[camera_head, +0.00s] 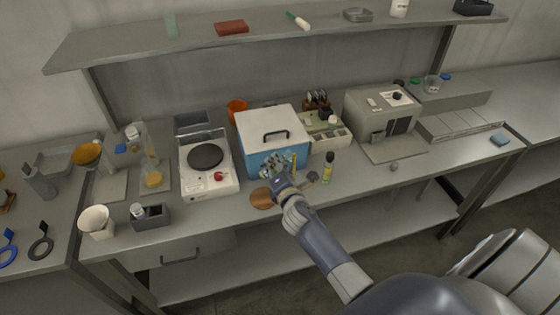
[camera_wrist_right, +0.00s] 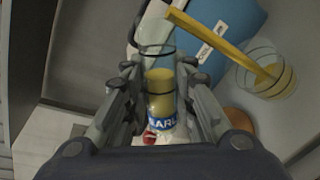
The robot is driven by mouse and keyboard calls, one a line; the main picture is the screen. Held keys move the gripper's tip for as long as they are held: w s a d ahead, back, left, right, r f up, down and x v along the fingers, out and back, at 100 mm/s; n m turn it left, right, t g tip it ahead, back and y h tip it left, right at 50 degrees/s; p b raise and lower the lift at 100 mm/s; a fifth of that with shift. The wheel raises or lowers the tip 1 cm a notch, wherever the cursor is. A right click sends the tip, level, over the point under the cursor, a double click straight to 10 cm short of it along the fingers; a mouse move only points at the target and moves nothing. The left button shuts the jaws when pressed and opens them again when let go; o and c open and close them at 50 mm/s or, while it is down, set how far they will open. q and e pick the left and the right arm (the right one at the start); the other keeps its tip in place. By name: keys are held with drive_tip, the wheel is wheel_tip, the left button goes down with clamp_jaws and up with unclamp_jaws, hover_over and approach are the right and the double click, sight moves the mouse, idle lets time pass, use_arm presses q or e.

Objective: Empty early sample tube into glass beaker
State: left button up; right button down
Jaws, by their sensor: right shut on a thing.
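My right gripper (camera_head: 277,168) is over the bench in front of the blue cooler box. In the right wrist view it is shut on a clear sample tube (camera_wrist_right: 160,95) holding yellow liquid. The tube's blue-and-white label is partly hidden, with letters like "ARL" showing. Its clear upper end points toward the top of that view. A glass beaker (camera_wrist_right: 285,82) stands to the right of the tube, apart from it, with some yellow in the bottom. In the head view the beaker is hard to make out. My left gripper is not in view.
The blue cooler box (camera_head: 273,160) with its white lid stands just behind the gripper. A brown round mat (camera_head: 262,198) lies in front. A small dark-capped bottle (camera_head: 328,170) stands to the right, a hotplate (camera_head: 207,180) to the left. A shelf (camera_head: 270,37) hangs above.

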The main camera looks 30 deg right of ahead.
drive_tip(key=f+m+p, duration=0.1)
drive_tip(key=m+y+p, duration=0.1)
drive_tip(key=m, duration=0.1)
drive_tip(key=shift+a+f+m+y, duration=0.1)
drive_tip(key=shift+f+m+y, duration=0.2)
drive_tip(key=shift+f, duration=0.1)
drive_tip(key=shift+r+m+y+p, duration=0.3)
drive_tip(key=shift+r+m+p, duration=0.2)
drive_tip(key=shift+p, duration=0.3)
drive_tip(key=shift+d+r+m, duration=0.15)
drive_tip(key=shift+d+m, duration=0.05)
drive_tip(key=shift+m, duration=0.1)
drive_tip(key=shift+d+r+m+y, duration=0.2)
drive_tip(key=shift+r+m+y, duration=0.4)
drive_tip(key=shift+m, duration=0.5)
